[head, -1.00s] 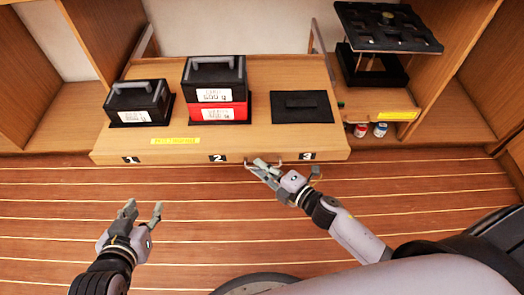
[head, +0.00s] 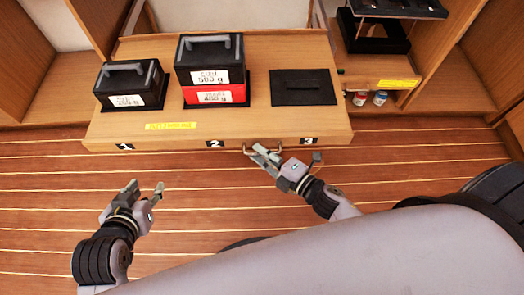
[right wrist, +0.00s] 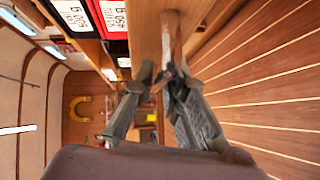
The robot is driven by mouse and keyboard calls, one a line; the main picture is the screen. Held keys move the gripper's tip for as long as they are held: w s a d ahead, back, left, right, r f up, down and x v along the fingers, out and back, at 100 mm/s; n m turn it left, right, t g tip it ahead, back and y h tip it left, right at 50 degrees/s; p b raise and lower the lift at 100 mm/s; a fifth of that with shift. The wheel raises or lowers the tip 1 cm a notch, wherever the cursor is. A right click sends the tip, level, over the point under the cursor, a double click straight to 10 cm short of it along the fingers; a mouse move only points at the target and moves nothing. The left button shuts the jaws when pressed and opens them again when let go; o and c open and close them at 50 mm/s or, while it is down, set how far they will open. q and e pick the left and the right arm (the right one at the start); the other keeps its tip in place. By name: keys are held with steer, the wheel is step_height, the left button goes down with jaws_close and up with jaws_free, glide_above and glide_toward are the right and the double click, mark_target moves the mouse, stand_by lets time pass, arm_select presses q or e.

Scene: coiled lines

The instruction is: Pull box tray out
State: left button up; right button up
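The wooden box tray (head: 255,120) juts out of the cabinet, numbered 1, 2 and 3 on its front edge. A black box (head: 131,84) with a handle stands over number 1. Another black box (head: 209,61) is stacked on a red box (head: 216,96) over number 2. A flat black pad (head: 303,87) without a box lies over number 3. My right gripper (head: 257,150) is closed at the metal handle (head: 277,149) on the tray's front; the handle (right wrist: 171,35) also shows between the fingertips in the right wrist view. My left gripper (head: 147,187) is open and empty, apart from the tray.
A shelf to the right holds a black stand (head: 385,8) and, below it, a red-and-white can (head: 361,98) and a blue-and-white can (head: 380,98). Wooden partitions flank the tray. The plank floor (head: 50,220) in front of the tray is clear.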

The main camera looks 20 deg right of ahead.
steer(key=o, duration=0.3)
steer(key=shift+o, duration=0.2)
steer(key=v, duration=1.2)
